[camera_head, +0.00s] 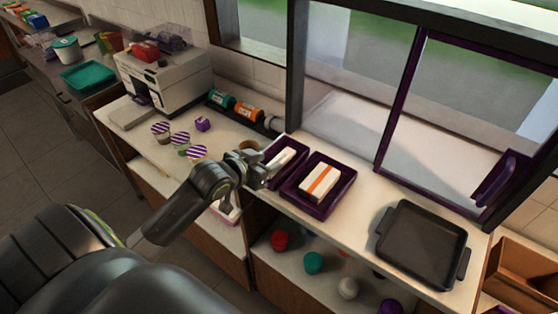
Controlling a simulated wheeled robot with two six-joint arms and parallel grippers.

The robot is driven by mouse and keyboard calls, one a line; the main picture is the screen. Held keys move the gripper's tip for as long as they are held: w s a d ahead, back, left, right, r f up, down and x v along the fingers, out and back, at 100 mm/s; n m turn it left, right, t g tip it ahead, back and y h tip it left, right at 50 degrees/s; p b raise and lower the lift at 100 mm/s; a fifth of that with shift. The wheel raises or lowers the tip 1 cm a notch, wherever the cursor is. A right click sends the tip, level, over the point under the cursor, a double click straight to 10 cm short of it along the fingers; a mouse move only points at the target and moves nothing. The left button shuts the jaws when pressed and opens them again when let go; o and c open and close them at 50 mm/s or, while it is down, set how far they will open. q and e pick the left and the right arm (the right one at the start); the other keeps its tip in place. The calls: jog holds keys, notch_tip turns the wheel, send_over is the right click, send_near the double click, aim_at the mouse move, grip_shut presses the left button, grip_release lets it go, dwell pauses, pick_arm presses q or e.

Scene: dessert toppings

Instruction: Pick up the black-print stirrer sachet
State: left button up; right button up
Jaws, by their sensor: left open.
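Two purple trays stand side by side on the white counter. The left tray (300,148) holds a narrow white packet (284,158). Its print is too small to read, so I cannot tell whether it is the black-print stirrer sachet. The right tray (318,210) holds white packets with an orange stripe (320,182). My left gripper (272,172) is open at the near left side of the left tray, close to the narrow packet. It hides part of that tray, and I cannot tell whether it touches anything. My right gripper is not in view.
A black two-handled pan (422,244) sits to the right. Several striped cups (197,153), a purple cube (202,124), green and orange rolls (245,112) and a white machine (165,75) are to the left. Coloured items, including a red one (279,240), sit on the shelf below.

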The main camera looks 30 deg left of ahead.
aim_at(278, 161)
pick_arm(q)
jog(key=shift+f+p+x, duration=0.25)
jog(key=shift+p+x, duration=0.5)
jog(key=shift+x, duration=1.6)
jog(key=shift+s, duration=0.2)
jog(key=c, duration=0.7)
